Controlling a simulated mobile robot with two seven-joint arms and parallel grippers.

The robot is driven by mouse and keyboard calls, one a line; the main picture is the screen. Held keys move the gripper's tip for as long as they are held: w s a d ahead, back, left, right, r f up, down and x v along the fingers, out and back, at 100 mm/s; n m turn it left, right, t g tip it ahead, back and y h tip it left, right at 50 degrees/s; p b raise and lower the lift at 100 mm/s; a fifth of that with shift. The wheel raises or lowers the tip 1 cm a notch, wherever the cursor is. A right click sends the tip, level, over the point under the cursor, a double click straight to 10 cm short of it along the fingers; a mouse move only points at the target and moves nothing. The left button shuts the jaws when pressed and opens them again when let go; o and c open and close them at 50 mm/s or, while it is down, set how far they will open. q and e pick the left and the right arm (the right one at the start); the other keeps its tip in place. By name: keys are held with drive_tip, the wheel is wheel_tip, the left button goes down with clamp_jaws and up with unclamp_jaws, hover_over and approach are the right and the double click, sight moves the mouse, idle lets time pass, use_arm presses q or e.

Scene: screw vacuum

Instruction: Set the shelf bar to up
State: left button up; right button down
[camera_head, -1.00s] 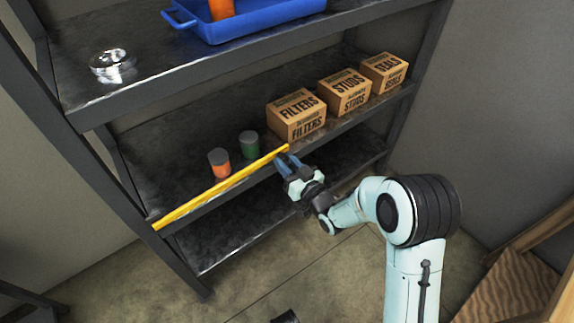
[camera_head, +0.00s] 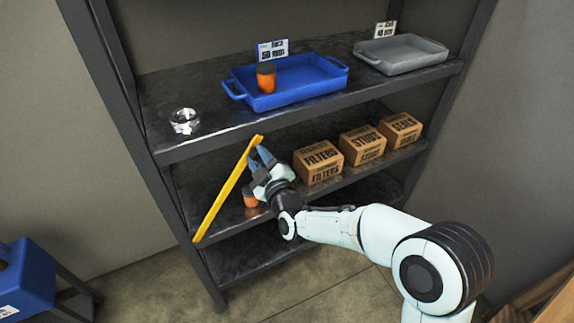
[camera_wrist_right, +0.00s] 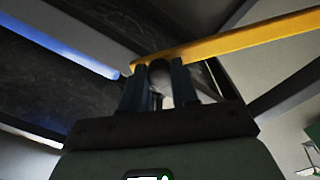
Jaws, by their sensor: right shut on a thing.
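The yellow shelf bar (camera_head: 224,196) slants across the front of the middle shelf in the head view. Its lower left end is at the left post and its right end is raised to near the top shelf's front edge. My right gripper (camera_head: 263,157) is shut on the bar near its raised right end. In the right wrist view the bar (camera_wrist_right: 235,42) runs from between the fingers (camera_wrist_right: 158,75) to the upper right. My left gripper is not in view.
Cardboard boxes (camera_head: 362,146) and an orange can (camera_head: 250,197) stand on the middle shelf. A blue case (camera_head: 27,279) is at lower left.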

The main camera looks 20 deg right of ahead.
drive_tip(key=a+r+n+p, duration=0.2)
drive_tip(key=a+r+p, duration=0.1)
drive_tip(key=a, duration=0.4)
drive_tip(key=s+a+r+n+p, duration=0.1)
drive_tip(key=a+r+n+p, duration=0.2)
drive_tip(key=a, duration=0.4)
drive_tip(key=shift+r+p, duration=0.3)
drive_tip(key=shift+p, duration=0.3)
drive_tip(key=c, duration=0.8)
unclamp_jaws()
drive_tip(key=shift+f, duration=0.1)
drive_tip(key=shift+c, duration=0.2)
drive_tip(key=s+d+b, duration=0.1)
drive_tip(key=s, duration=1.2)
drive_tip(key=shift+s+f+b, duration=0.2)
drive_tip(key=shift+f+b, duration=0.05)
drive_tip(key=shift+b, duration=0.15)
